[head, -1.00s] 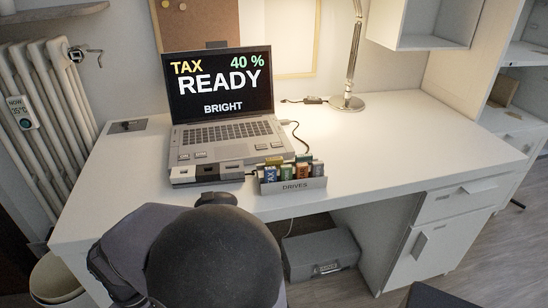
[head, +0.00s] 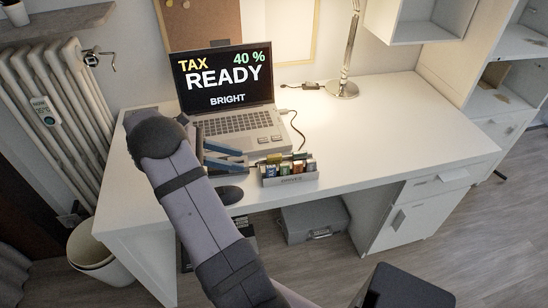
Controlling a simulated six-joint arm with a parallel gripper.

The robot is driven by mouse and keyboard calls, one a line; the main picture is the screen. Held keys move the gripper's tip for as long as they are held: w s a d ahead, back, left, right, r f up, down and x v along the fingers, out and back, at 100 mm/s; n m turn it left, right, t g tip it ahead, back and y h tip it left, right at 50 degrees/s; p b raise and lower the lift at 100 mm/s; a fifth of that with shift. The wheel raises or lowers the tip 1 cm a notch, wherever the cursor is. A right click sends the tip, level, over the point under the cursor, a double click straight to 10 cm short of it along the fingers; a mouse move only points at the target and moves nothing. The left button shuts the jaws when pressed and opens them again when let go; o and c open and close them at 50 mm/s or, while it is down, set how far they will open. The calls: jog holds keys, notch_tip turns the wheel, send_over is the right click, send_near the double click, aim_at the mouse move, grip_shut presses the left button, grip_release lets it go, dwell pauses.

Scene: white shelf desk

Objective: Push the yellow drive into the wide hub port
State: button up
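A small rack labelled DRIVES (head: 291,181) stands on the desk right of the laptop's front corner. It holds several small coloured drives; a yellowish one (head: 274,158) shows at its back left, but the drives are too small to tell apart surely. My gripper (head: 245,160) is over the laptop's front edge, left of the rack, pointing right. Its two bluish fingers look apart, with nothing visible between them. The hub and its ports are hidden behind my arm and gripper.
The open laptop (head: 227,88) reads TAX, 40 %, READY and BRIGHT. A cable runs from its right side. A dark mouse-like object (head: 230,194) lies at the desk's front edge. A lamp (head: 343,90) stands at the back; the right of the desk (head: 410,130) is clear.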

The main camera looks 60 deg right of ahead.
aim_at(269, 156)
jog(key=shift+n+g+h, duration=0.4)
jog(key=shift+g+h, duration=0.1)
jog(key=shift+g, duration=0.4)
jog(key=s+d, duration=0.2)
jog(key=d, duration=0.1)
jog(key=shift+s+d+r, duration=0.1)
jog(key=shift+d, duration=0.1)
jog(key=shift+p+x, duration=0.9)
jog(key=shift+x, duration=2.75)
jog(key=shift+d, duration=0.15)
grip_shut()
